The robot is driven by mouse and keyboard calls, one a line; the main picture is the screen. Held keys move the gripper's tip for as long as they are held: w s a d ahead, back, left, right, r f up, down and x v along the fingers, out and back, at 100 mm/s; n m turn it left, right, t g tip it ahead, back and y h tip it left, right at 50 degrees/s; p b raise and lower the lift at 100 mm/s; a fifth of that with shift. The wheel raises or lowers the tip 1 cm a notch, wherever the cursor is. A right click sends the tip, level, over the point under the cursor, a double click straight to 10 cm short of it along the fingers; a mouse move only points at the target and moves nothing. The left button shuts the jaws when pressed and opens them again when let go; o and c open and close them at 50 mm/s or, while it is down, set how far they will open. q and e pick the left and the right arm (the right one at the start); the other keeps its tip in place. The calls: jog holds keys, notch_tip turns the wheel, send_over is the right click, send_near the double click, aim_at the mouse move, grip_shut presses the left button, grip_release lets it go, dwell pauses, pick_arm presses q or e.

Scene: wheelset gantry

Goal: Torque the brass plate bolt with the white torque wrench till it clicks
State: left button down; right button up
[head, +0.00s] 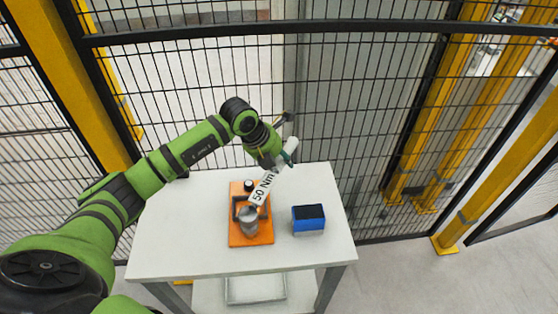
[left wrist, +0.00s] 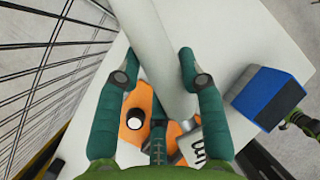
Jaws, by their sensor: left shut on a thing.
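The white torque wrench (head: 264,187), marked 50 Nm, slants down from my left gripper (head: 280,158) to the orange base plate (head: 236,238) on the table. My left gripper is shut on its handle. In the left wrist view, the white handle (left wrist: 150,40) runs between the teal fingers of the left gripper (left wrist: 157,66). The wrench's lower end is at a grey cylinder (head: 249,222) on the orange plate; whether they touch I cannot tell. No brass plate bolt can be made out. My right gripper is not in view.
Black mesh fencing (head: 340,100) stands close behind the table. The table's left side is clear.

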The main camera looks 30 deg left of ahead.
pick_arm(q)
jog(key=shift+f, duration=0.1)
dwell(0.5)
jog(key=shift+f+b, duration=1.15)
jog(key=shift+d, duration=0.1)
jog(key=shift+d+m+h+b, duration=0.45)
jog(key=shift+d+m, duration=0.35)
jog(key=shift+d, duration=0.45)
jog(key=shift+s+d+m+g+h+b, duration=0.1)
jog(key=shift+d+m+g+h+b, duration=0.1)
jog(key=shift+d+m, duration=0.35)
jog(key=shift+s+d+m+g+h+b, duration=0.1)
jog(key=shift+d+m+g+b, duration=0.15)
jog(key=shift+d, duration=0.45)
jog(key=shift+w+a+n, duration=0.1)
jog(key=shift+a+n, duration=0.2)
jog(key=shift+a, duration=0.3)
jog(key=shift+r, duration=0.15)
